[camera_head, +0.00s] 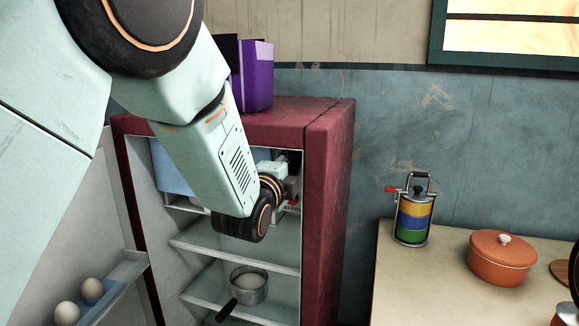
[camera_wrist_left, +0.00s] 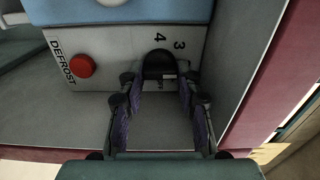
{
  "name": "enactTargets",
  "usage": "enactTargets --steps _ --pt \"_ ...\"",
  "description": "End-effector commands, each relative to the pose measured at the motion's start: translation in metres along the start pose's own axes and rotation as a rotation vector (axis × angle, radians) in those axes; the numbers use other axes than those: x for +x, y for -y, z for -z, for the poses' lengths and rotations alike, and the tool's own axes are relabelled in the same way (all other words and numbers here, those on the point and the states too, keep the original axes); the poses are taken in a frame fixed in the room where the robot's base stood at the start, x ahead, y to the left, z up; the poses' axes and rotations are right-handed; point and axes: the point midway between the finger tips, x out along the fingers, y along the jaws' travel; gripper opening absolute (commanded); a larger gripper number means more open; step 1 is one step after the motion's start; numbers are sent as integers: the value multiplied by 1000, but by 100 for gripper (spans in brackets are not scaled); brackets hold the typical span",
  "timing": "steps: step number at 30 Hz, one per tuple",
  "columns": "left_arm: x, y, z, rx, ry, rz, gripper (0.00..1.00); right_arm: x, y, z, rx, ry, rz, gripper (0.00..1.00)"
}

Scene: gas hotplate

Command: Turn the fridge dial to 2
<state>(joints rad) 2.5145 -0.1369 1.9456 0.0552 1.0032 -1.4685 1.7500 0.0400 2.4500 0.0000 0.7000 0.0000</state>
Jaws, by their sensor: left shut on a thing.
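The fridge (camera_head: 328,180) is dark red and stands open, its white door at the left. My left arm reaches into its upper right inside. In the left wrist view, the black fridge dial (camera_wrist_left: 160,65) sits on a grey panel (camera_wrist_left: 110,45) with the numbers 4 and 3 visible above it; other marks are hidden or unclear. My left gripper (camera_wrist_left: 160,81) has its two fingers on either side of the dial and is shut on it. In the head view the gripper (camera_head: 289,172) is partly hidden by my wrist and the dial cannot be made out. My right gripper is out of view.
A red button (camera_wrist_left: 82,66) marked DEFROST is left of the dial. A saucepan (camera_head: 248,285) stands on a lower shelf. Eggs (camera_head: 92,290) sit in the door rack. A purple box (camera_head: 257,77) is on top. An orange pot (camera_head: 499,262) stands on the counter at right.

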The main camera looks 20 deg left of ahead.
Motion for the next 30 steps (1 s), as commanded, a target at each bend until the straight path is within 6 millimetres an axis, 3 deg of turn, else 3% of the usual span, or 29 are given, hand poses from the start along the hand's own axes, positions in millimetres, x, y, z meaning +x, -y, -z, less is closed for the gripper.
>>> enactTargets --steps 16,17,18,20,30 --pt "-1 -3 0 23 -1 -7 2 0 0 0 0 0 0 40" --pt "-1 -3 0 23 -1 -7 36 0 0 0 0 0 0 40" --pt "-1 -3 0 23 -1 -7 40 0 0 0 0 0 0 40" --pt "-1 -3 0 23 -1 -6 43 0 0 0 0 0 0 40" --pt "-3 -1 0 22 -1 -2 43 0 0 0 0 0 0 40"
